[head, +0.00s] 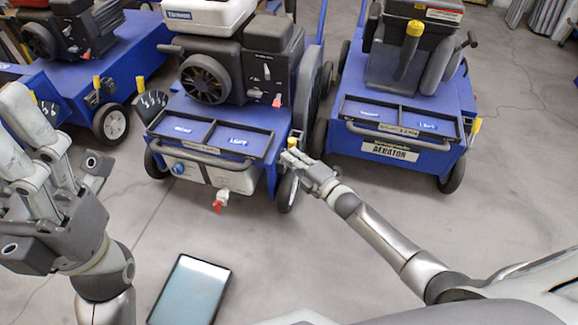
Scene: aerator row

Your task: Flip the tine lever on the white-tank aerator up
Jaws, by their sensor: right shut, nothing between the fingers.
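The white-tank aerator (230,142) stands in the middle, a blue machine with a white tank (218,176) low on its front and a red-handled valve under it. A yellow-tipped lever (292,143) stands at its front right corner, partly hidden by my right gripper. My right gripper (291,157) is shut and empty, with its fingertips at or just below the yellow tip. I cannot tell whether they touch it. My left gripper (58,130) is raised at the left edge, its fingers spread and empty, away from the aerator.
Another blue aerator (395,153) stands to the right, with a yellow lever tip (476,125) at its right corner. A third aerator (75,95) stands behind at the left. A dark-framed tablet-like panel (190,290) shows at the bottom. Grey floor is clear in front of the machines.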

